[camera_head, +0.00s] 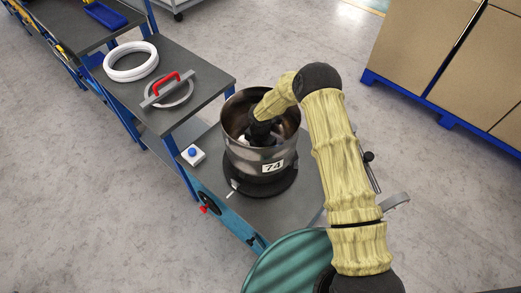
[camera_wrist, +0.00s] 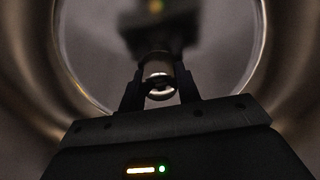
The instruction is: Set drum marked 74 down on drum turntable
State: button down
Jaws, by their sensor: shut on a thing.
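The drum marked 74 (camera_head: 245,157) is a dark metallic open-topped drum with a white label on its front. It stands upright over the black round drum turntable (camera_head: 282,186), whose rim shows below it; I cannot tell whether its base touches. My gripper (camera_head: 263,138) reaches down inside the drum. In the wrist view my gripper (camera_wrist: 160,88) is shut on a shiny rounded part, inside the drum's curved wall (camera_wrist: 82,75).
A box with a blue button (camera_head: 192,154) sits left of the drum. A raised bench (camera_head: 205,72) holds white rings (camera_head: 131,62) and a round lid with a red handle (camera_head: 166,86). A green ribbed drum (camera_head: 285,265) stands in front. Boxes (camera_head: 420,50) fill the back right.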

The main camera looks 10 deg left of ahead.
jog(key=shift+f+b, duration=0.75)
jog(key=shift+f, duration=0.3)
jog(key=shift+f, duration=0.1)
jog(key=c, duration=1.1)
grip_release()
jog(key=shift+o, duration=0.9)
jog(key=shift+f, duration=0.1)
notch_tip(320, 180, up, 18)
jog(key=shift+f+b, duration=0.2)
jog(key=shift+b, duration=0.15)
jog(key=shift+r, duration=0.1)
